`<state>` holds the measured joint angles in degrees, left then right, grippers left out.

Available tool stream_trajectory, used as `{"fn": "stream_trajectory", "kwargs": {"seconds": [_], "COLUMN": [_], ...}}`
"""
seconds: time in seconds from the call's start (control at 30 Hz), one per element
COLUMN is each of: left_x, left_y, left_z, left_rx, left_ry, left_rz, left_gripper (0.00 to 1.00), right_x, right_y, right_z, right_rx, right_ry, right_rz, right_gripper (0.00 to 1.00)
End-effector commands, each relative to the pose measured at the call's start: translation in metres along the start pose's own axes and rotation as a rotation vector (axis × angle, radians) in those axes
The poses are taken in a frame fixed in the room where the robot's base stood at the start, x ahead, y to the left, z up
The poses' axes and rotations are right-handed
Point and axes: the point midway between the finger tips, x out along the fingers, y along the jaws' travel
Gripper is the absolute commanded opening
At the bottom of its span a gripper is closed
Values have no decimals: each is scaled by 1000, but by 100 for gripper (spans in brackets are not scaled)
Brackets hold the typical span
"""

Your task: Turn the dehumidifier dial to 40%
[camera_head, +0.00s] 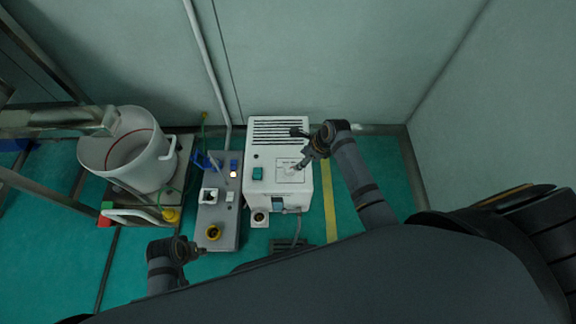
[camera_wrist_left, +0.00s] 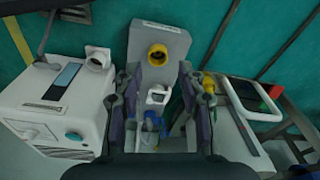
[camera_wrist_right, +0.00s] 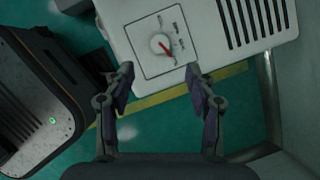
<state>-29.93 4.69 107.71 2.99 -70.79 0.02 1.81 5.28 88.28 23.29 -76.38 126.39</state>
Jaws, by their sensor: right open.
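The dehumidifier (camera_head: 262,203) is a white box with a slatted vent on top, in the middle of the head view. Its white round dial (camera_wrist_right: 160,43) sits in a square outlined panel in the right wrist view. The dial's red pointer points to the lower right there; the printed marks are too small to read. My right gripper (camera_wrist_right: 160,71) is open and empty, its fingertips apart and just short of the dial, on either side of it in the picture. My left gripper (camera_wrist_left: 160,83) is open, above the grey control panel (camera_wrist_left: 160,38), away from the dehumidifier.
A green switch (camera_head: 257,173) is on the dehumidifier's top, left of the dial panel. The grey panel carries a yellow ring (camera_head: 213,232) and small switches. A white bucket (camera_head: 160,172) stands on the sieve frame at left. A wall rises behind; green floor is free at right.

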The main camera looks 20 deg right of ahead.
Motion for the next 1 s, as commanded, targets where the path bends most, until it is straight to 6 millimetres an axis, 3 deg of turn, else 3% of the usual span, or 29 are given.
{"fn": "stream_trajectory", "kwargs": {"seconds": [0.17, 0.37, 0.6, 1.0], "left_x": [-25, -74, -47, -42], "left_y": [6, 15, 26, 29], "left_z": [-5, -4, -7, -10], "left_rx": [5, 17, 17, 15], "left_ry": [2, -4, 100, 142], "left_rz": [12, 30, 71, 83], "left_gripper": [40, 40, 40, 40], "right_x": [22, 53, 95, 103], "right_y": [1, 1, 0, 0], "right_z": [-1, -1, -1, 0], "right_rx": [-1, -1, -2, -3], "right_ry": [-2, -1, 0, 0], "right_rz": [2, 1, 0, -1], "right_gripper": [56, 56, 56, 56]}}
